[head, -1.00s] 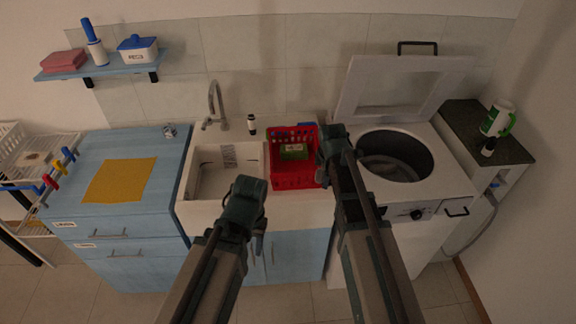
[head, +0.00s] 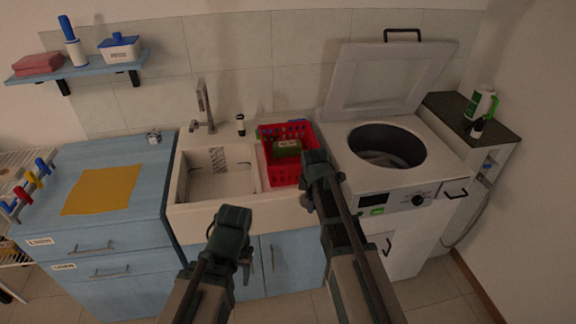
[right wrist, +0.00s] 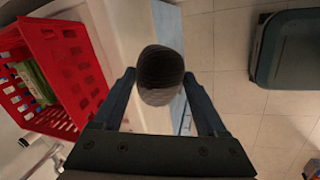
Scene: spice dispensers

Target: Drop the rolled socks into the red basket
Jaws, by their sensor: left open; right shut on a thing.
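The red basket (head: 271,172) stands on the counter between the sink and the washing machine, with a green and white packet (head: 287,148) in it. In the right wrist view the basket (right wrist: 82,62) is at the left. My right gripper (right wrist: 162,85) is shut on the dark grey rolled socks (right wrist: 161,70), which are beside the basket and not over it. In the head view my right gripper (head: 309,190) is by the basket's front right corner, and the socks are hidden. My left gripper (head: 240,258) is open and empty in front of the sink cabinet.
The sink (head: 215,205) and its tap (head: 204,105) are left of the basket. The open-topped washing machine (head: 350,160) is right of it, lid raised. A blue cabinet with a yellow cloth (head: 101,190) is at the left. A small bottle (head: 240,124) stands behind the sink.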

